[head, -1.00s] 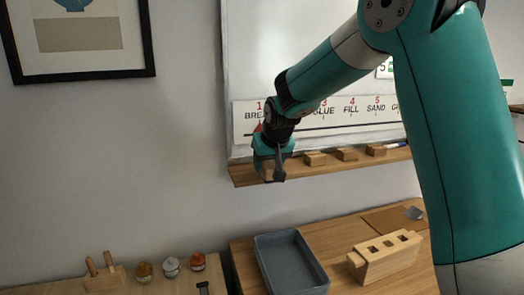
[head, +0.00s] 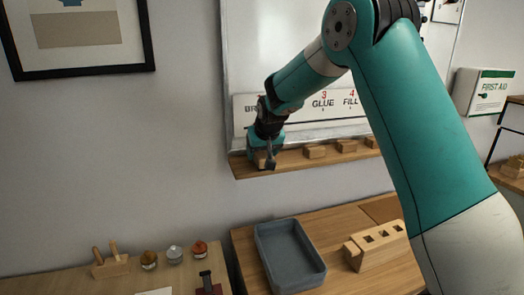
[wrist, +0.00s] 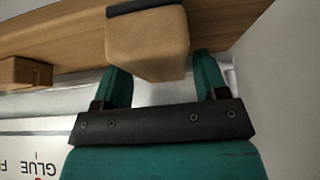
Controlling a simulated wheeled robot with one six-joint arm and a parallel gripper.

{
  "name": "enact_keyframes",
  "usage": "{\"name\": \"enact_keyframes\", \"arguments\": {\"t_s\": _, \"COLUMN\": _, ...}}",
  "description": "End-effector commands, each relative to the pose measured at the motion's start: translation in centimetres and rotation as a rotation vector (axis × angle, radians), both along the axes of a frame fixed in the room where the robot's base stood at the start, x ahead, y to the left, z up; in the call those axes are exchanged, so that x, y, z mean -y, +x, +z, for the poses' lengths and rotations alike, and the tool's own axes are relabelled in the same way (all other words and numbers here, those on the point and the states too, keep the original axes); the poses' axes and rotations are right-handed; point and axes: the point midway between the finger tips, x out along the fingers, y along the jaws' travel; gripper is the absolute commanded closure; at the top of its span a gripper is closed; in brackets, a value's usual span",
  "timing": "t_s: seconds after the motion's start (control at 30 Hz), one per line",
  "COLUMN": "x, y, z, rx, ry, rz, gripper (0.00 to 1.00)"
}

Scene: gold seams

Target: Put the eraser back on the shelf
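The eraser, a tan block (wrist: 147,42) with a dark strip on its far face, sits between the two fingers of my gripper (wrist: 162,82) in the wrist view. The fingers lie against its sides, so my gripper looks shut on it. In the head view the eraser (head: 260,159) is at the left end of the wooden shelf (head: 247,171) under the whiteboard. The shelf also runs behind the eraser in the wrist view (wrist: 75,32). I cannot tell whether the eraser's underside touches the shelf.
Several similar wooden blocks (head: 315,151) stand along the shelf to the right. The whiteboard (head: 262,45) bears a lettered strip (head: 322,104). Below are a grey tray (head: 262,255), a wooden block with square holes (head: 378,249) and small jars (head: 174,254).

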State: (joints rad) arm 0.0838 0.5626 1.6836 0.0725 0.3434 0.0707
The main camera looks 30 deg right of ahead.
Motion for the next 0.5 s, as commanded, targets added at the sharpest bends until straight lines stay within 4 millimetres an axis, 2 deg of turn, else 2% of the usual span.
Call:
{"name": "enact_keyframes", "arguments": {"t_s": 0.37, "x": 0.0, "y": -0.1, "z": 0.4, "rx": 0.001, "ry": 0.000, "rz": 0.000, "gripper": 0.22}}
{"name": "enact_keyframes", "arguments": {"t_s": 0.5, "x": -0.2, "y": -0.9, "z": 1.8, "rx": 0.006, "ry": -0.001, "rz": 0.000, "gripper": 0.22}}
